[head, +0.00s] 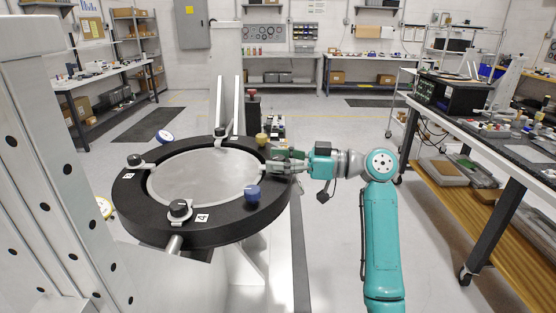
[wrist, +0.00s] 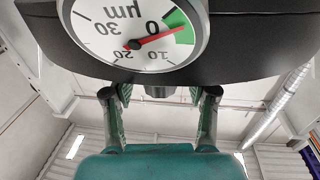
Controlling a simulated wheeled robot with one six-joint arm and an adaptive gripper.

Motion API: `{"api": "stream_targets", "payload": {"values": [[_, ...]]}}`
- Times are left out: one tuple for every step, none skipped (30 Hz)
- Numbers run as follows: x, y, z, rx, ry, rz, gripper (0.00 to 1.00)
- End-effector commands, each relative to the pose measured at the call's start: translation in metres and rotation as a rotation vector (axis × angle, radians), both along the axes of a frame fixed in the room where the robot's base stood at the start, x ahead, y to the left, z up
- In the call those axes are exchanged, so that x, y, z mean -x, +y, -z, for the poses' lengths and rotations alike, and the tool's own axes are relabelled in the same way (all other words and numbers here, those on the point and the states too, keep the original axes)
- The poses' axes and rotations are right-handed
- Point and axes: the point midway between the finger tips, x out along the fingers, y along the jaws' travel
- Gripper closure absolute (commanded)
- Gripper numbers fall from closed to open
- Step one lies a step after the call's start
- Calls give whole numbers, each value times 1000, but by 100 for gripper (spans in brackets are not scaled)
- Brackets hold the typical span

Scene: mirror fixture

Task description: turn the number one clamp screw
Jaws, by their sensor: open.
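The mirror fixture is a black ring (head: 140,220) around a grey round mirror (head: 203,176). Several dark clamp knobs sit on the ring: one at the front (head: 180,208), one at the left (head: 135,160) and one at the back (head: 220,133). White number tags lie by some; I cannot read a one. My gripper (head: 280,160) is at the ring's right edge. In the wrist view its two fingers (wrist: 160,93) are apart. A short dark cylinder (wrist: 160,91) shows between them under the ring's edge; contact is not visible, and I cannot tell whether it is the number one screw.
A blue knob (head: 253,194) and a yellow knob (head: 261,139) stand on the ring near my gripper. An upside-down dial gauge (wrist: 140,28) hangs close above the fingers, red needle by the green band near 0. A cluttered bench (head: 480,130) is at right.

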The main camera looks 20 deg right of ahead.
Motion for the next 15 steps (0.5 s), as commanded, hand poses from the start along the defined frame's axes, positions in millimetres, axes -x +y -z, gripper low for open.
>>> {"api": "stream_targets", "payload": {"values": [[-1, 1, 0, 0, 0, 0, 43], [-1, 1, 0, 0, 0, 0, 43], [-1, 1, 0, 0, 0, 0, 43], [-1, 1, 0, 0, 0, 1, 43], [-1, 1, 0, 0, 0, 1, 43], [-1, 1, 0, 0, 0, 1, 43], [-1, 1, 0, 0, 0, 1, 43], [-1, 1, 0, 0, 0, 1, 43], [-1, 1, 0, 0, 0, 0, 48], [-1, 1, 0, 0, 0, 0, 55], [-1, 1, 0, 0, 0, 0, 62], [-1, 1, 0, 0, 0, 0, 72], [-1, 1, 0, 0, 0, 0, 80], [-1, 1, 0, 0, 0, 0, 88], [-1, 1, 0, 0, 0, 0, 98]]}}
